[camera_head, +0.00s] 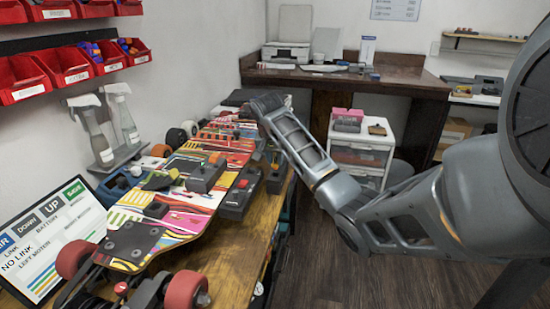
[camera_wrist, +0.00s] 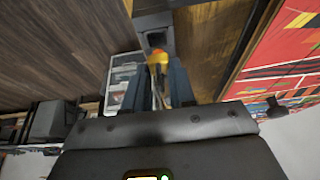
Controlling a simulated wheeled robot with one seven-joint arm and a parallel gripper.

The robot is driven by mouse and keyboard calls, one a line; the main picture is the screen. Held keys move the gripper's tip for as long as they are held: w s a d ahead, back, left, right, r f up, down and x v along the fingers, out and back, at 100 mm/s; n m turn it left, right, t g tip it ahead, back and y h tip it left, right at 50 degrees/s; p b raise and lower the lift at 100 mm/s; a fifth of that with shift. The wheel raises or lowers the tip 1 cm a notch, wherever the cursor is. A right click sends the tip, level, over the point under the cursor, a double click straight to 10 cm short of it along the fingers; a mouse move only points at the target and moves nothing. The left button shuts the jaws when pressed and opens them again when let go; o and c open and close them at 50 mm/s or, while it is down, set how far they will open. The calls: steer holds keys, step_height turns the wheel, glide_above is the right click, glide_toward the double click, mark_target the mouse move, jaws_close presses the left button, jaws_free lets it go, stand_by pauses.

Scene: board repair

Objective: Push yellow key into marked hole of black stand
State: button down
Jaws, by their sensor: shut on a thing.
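In the wrist view, my gripper (camera_wrist: 167,84) is shut on the yellow key (camera_wrist: 158,57), whose yellow-orange end shows between the fingertips. A dark block that looks like the black stand (camera_wrist: 152,20) lies just beyond the key, with a dark recess facing it. I cannot tell whether the key touches the recess or is in it. In the head view, dark boxes stand along the bench's right edge, one of them a black box (camera_head: 238,197); I cannot tell which is the stand. My arm hides the fingers and key there.
A colourful skateboard (camera_head: 185,210) with red wheels lies along the wooden bench (camera_head: 232,262). A tilted screen (camera_head: 50,240) stands at front left. Spray bottles (camera_head: 97,138) and red bins (camera_head: 65,65) are at the left wall. A white drawer cabinet (camera_head: 362,155) stands behind my arm.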

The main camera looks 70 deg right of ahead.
mark_target(275, 163)
steer(key=shift+f, duration=0.6)
steer(key=shift+p, duration=0.4)
stand_by(0.6)
steer(key=shift+f+p, duration=0.45)
steer(key=shift+f, duration=0.05)
stand_by(1.4)
steer(key=shift+f, duration=0.5)
stand_by(0.9)
steer(key=c, duration=0.6)
jaws_free()
steer(key=shift+r+p, duration=1.6)
steer(key=shift+p, duration=0.2)
